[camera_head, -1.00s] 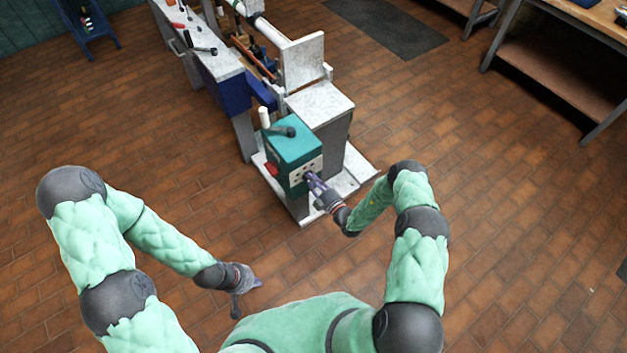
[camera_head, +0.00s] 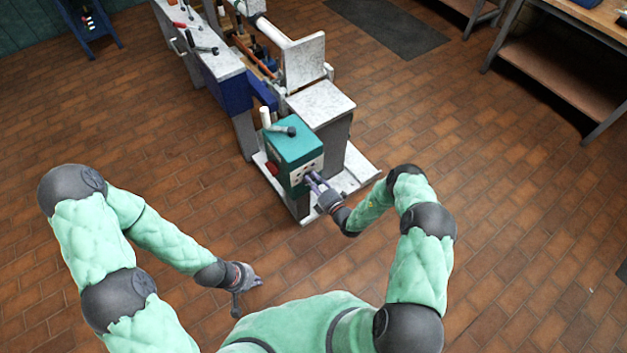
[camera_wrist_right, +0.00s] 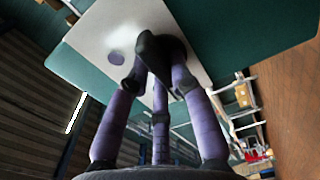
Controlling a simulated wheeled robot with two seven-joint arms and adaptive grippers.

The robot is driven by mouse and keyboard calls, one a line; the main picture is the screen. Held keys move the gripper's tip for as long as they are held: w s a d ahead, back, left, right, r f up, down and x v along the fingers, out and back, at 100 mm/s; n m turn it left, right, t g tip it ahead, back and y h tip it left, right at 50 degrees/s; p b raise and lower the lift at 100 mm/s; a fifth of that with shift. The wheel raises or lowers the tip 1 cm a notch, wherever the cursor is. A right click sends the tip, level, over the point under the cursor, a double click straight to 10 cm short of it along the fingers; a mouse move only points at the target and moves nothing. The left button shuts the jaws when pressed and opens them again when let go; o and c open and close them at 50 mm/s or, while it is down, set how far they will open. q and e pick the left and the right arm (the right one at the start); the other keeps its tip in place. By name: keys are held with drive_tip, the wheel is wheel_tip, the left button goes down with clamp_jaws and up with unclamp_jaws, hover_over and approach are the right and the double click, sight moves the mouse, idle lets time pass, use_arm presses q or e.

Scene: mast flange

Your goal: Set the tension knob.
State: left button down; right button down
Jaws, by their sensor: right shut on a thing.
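A teal box (camera_head: 296,146) stands on the near end of the machine, with a pale panel (camera_head: 298,179) bearing small dark marks on its front. My right gripper (camera_head: 311,178) is at this panel. In the right wrist view the fingers of my right gripper (camera_wrist_right: 160,72) are closed around a dark knob (camera_wrist_right: 174,46) against the pale panel (camera_wrist_right: 98,32). The fingers hide most of the knob, and its setting cannot be read. My left gripper (camera_head: 248,293) hangs empty over the floor with its fingers spread, well away from the box.
The box carries a dark lever (camera_head: 284,130) on top and a red part (camera_head: 272,168) on its left side. A white block (camera_head: 320,104) stands behind it. A workbench (camera_head: 560,70) is at the far right. The brick floor around is clear.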

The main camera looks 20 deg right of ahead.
drive_tip(key=shift+n, duration=0.4)
drive_tip(key=c, duration=1.1)
unclamp_jaws()
drive_tip(key=shift+s, duration=0.15)
drive_tip(key=v, duration=1.1)
drive_tip(key=shift+s, duration=0.4)
drive_tip(key=shift+d, duration=0.1)
